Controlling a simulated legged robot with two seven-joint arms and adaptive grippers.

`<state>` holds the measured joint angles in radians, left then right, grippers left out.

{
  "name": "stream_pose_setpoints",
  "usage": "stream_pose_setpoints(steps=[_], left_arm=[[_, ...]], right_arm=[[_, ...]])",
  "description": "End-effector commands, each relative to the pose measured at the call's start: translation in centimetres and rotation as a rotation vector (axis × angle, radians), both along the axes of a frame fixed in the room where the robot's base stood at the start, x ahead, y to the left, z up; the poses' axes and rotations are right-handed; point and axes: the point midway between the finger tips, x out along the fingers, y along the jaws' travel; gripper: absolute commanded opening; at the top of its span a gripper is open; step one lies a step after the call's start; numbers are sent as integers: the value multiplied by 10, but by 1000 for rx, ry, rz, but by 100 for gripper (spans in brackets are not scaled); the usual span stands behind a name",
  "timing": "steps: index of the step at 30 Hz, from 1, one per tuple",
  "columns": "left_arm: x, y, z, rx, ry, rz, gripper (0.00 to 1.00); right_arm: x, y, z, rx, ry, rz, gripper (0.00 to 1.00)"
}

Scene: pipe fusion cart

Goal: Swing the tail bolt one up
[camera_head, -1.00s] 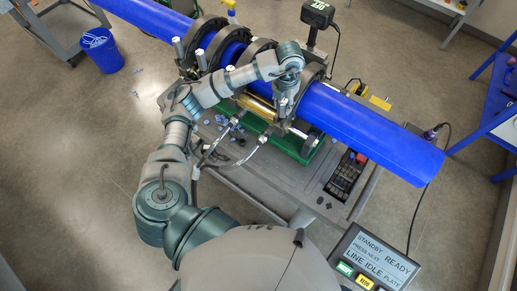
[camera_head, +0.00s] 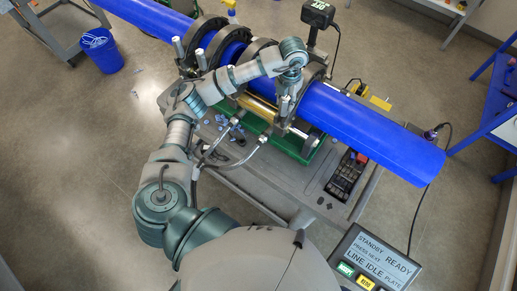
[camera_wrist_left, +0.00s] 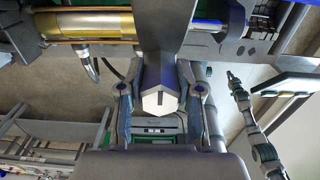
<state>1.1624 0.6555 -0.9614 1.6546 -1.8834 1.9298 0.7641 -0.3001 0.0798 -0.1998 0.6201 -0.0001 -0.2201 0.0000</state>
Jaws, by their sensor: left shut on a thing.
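The blue pipe (camera_head: 362,128) runs through the dark ring clamps (camera_head: 213,43) of the fusion machine. My left gripper (camera_head: 287,88) is at the right-hand clamps, below my wrist and partly hidden by it. In the left wrist view its two fingers (camera_wrist_left: 161,92) are shut on the sides of a pale hexagonal bolt head (camera_wrist_left: 160,101), taken to be the tail bolt. Other silver upright bolts (camera_head: 179,48) stand at the left clamps. I cannot tell the bolts' numbers. My right gripper is not in view.
A brass-coloured cylinder (camera_head: 257,107) lies close beside the gripper; it also shows in the left wrist view (camera_wrist_left: 88,24). Two hoses (camera_head: 240,150) curve up in front. A black box (camera_head: 317,14) stands behind the clamps. A control panel (camera_head: 373,262) is at the lower right.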

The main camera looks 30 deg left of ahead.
Motion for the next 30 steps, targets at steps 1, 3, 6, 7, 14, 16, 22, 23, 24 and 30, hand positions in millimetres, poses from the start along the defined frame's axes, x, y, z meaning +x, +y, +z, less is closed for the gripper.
stream_pose_setpoints(steps=[1,3,6,7,14,16,22,23,24,30], left_arm=[[1,0,1,0,-4,2,22],[1,0,1,0,-3,2,22],[4,0,0,0,-4,3,22],[5,0,0,0,-4,3,22],[6,0,0,-1,-4,2,22],[8,0,0,-1,-4,2,22],[10,0,0,-1,-3,2,22],[10,0,0,0,-3,2,39],[10,0,0,-1,-3,2,49],[8,0,0,-1,-1,1,99]], right_arm=[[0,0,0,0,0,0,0],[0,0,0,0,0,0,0],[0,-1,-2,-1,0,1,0],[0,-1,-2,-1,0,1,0],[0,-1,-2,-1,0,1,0],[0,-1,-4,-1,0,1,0],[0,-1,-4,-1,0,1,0],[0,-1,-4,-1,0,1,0],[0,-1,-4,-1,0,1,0],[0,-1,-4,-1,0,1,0]])
